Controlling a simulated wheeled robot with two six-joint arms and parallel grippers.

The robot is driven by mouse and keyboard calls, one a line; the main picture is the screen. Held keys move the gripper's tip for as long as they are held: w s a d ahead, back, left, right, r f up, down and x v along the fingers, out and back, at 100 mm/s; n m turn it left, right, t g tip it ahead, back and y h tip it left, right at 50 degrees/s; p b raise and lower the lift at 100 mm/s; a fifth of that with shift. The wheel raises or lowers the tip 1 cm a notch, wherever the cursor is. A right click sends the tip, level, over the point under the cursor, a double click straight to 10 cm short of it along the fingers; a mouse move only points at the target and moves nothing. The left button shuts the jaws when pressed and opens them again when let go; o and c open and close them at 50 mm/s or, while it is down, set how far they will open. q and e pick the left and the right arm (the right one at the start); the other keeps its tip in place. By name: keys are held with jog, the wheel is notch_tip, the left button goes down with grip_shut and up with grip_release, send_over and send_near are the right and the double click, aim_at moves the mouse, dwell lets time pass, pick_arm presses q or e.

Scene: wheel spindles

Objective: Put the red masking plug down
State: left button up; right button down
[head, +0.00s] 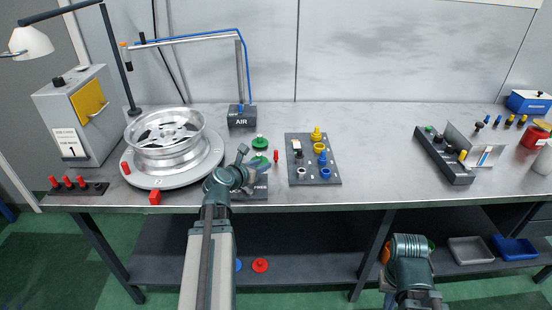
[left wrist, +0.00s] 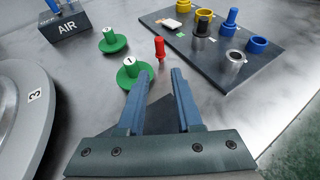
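A small red plug (head: 276,156) stands upright on the grey bench, left of the dark board of fittings. It also shows in the left wrist view (left wrist: 159,48), just beyond my fingertips and apart from them. My left gripper (head: 256,163) is low over the bench; the left wrist view shows its two fingers (left wrist: 160,75) spread with nothing between them. A green knobbed disc (left wrist: 133,70) marked 1 lies just in front of the left finger. My right arm shows at the lower right of the head view; its fingers are not visible.
A wheel rim (head: 165,145) sits on a round turntable (head: 205,168) to the left. The dark board (head: 329,169) holds yellow, blue and metal fittings. An AIR block (head: 242,117) stands behind. More red plugs stand in a rack (head: 98,188). Bench centre-right is clear.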

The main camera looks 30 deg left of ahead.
aim_at(275, 156)
pick_arm(q)
jog(key=b+x, duration=0.1)
jog(key=x, duration=0.4)
jog(key=shift+w+a, duration=0.1)
jog(key=shift+w, duration=0.1)
jog(key=shift+w, duration=0.25)
jog(key=x, duration=0.1)
jog(key=b+x, duration=0.1)
jog(key=x, duration=0.3)
jog(key=shift+w+r, duration=0.1)
jog(key=shift+r, duration=0.25)
grip_shut()
